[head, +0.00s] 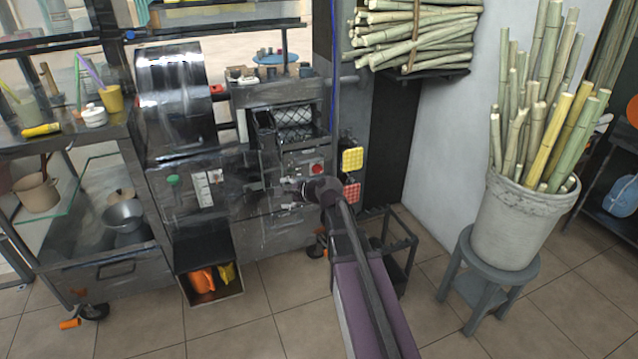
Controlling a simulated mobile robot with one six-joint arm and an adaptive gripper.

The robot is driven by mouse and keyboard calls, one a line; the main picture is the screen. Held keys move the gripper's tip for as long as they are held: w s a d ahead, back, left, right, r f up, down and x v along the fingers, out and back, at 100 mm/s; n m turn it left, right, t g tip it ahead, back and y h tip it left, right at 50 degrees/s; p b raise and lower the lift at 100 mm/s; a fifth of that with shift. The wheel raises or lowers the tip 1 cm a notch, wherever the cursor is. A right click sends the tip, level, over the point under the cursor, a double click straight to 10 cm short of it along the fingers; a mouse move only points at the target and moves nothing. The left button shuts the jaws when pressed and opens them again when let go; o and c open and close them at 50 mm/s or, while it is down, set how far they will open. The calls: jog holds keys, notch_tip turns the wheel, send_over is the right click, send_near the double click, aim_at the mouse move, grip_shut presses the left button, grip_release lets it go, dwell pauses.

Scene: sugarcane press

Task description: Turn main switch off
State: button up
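The press machine (200,150) stands against the back, with a grey control panel (303,156) on its right part. A round red knob or button (317,169) sits on this panel. I cannot tell for sure which control is the main switch. My arm reaches in from the bottom right, and my gripper (299,189) is at the panel's lower part, just below and left of the red knob. The gripper and arm hide the panel behind them. The fingers are too small and dark to show whether they are open or touching anything.
A pot of cane (515,225) on a grey stool (467,287) is at right.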

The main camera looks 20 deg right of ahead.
jog(key=w+d+f+m+t+h+b, duration=0.2)
jog(key=w+d+f+m+t+b, duration=0.3)
jog(key=d+m+b, duration=0.35)
jog(key=m+t+h+b, duration=0.2)
jog(key=m+h+b, duration=0.2)
jog(key=m+b, duration=0.6)
send_near(319, 171)
jog(key=s, duration=0.4)
jog(key=shift+w+f, duration=0.15)
jog(key=shift+w+a, duration=0.1)
jog(key=shift+w, duration=0.05)
jog(key=w, duration=1.3)
jog(key=shift+w, duration=0.3)
jog(key=shift+c, duration=0.2)
jog(key=c, duration=1.1)
